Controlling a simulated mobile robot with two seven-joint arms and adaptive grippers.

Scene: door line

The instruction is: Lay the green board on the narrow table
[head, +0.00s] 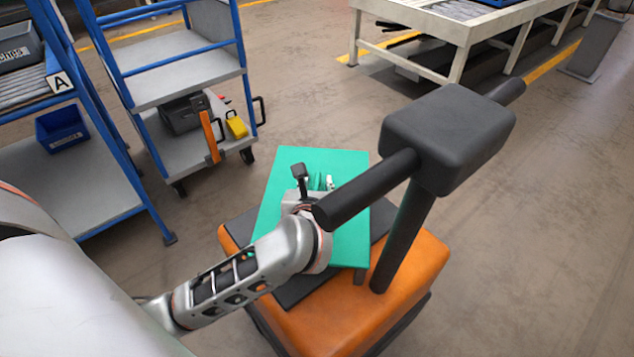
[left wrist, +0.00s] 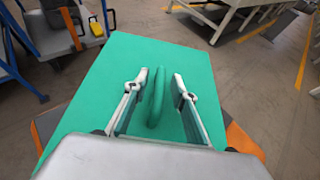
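The green board (head: 348,165) lies over the dark top of a low orange unit in the head view. It has a raised green handle (left wrist: 156,98) in its middle, seen in the left wrist view. My left gripper (head: 317,184) is over the board with its fingers down by the handle. In the left wrist view its two fingers (left wrist: 161,92) stand one on each side of the handle, with gaps between. It is open. My right gripper is out of view. I cannot make out which thing is the narrow table.
The orange unit (head: 420,268) carries a black post with a T-bar (head: 448,138) close to the right of my left gripper. Blue-framed shelf carts (head: 185,80) stand at the left. A pale conveyor frame (head: 440,25) stands at the back right. The floor on the right is clear.

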